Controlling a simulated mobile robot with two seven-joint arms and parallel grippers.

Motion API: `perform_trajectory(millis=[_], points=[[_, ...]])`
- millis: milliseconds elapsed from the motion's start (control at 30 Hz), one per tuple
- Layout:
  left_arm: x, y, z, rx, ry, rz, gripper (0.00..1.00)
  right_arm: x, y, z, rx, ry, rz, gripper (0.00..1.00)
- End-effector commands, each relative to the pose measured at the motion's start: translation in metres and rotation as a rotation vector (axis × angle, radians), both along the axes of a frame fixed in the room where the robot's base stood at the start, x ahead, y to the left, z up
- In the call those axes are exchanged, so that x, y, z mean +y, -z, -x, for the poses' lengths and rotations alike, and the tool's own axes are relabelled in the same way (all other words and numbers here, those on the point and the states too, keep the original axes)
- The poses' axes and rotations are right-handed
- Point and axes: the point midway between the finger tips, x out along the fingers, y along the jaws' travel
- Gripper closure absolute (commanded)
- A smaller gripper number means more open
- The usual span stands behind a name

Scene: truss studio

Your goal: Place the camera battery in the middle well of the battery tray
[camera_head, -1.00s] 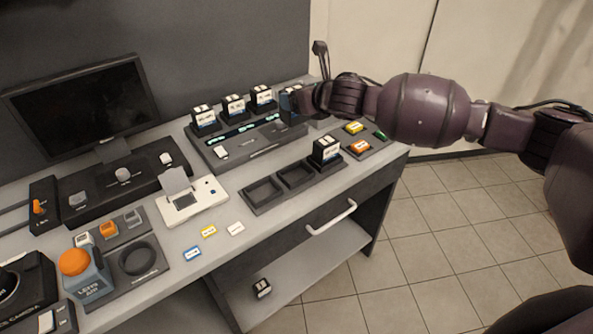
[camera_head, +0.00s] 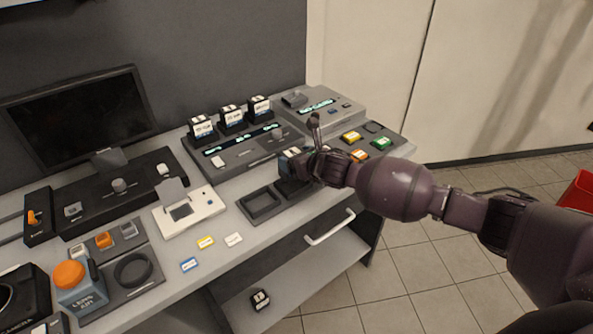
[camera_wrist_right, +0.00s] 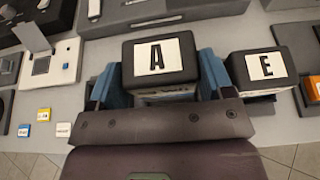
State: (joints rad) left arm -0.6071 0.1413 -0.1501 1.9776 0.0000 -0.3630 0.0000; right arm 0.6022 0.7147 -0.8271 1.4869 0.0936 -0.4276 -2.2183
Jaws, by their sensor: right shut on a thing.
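My right gripper (camera_head: 291,163) is shut on a black camera battery (camera_wrist_right: 158,62) with a white "A" label, held upright between blue finger pads in the right wrist view. In the head view it is over the middle of the battery tray (camera_head: 246,211). The tray's left well (camera_head: 262,204) is empty. The gripper and arm hide the middle and right wells there. Another black battery (camera_wrist_right: 267,68), labelled "E", stands close to the right finger in the wrist view. I cannot tell whether the held battery touches the tray. My left gripper is not in view.
A charger (camera_head: 240,152) with several batteries stands behind the tray. A grey device (camera_head: 318,106) and a pad with coloured cards (camera_head: 382,143) lie to the right. A white card reader (camera_head: 188,212) and loose cards (camera_head: 205,242) lie to the left.

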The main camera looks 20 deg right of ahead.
Motion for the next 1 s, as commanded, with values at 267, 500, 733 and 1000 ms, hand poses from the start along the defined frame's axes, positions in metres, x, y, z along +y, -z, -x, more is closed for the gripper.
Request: perform_trajectory(millis=[267,500,733,1000], points=[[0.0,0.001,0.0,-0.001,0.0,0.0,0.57,0.001,0.028,0.0,0.002,0.001,-0.005,0.69],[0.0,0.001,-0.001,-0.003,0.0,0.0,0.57,0.0,0.041,0.0,-0.002,0.0,-0.001,0.69],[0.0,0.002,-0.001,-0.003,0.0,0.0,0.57,0.0,0.043,0.0,-0.001,0.0,0.0,0.69],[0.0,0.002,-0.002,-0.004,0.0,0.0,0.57,0.0,0.045,0.001,0.002,0.0,0.001,0.0]])
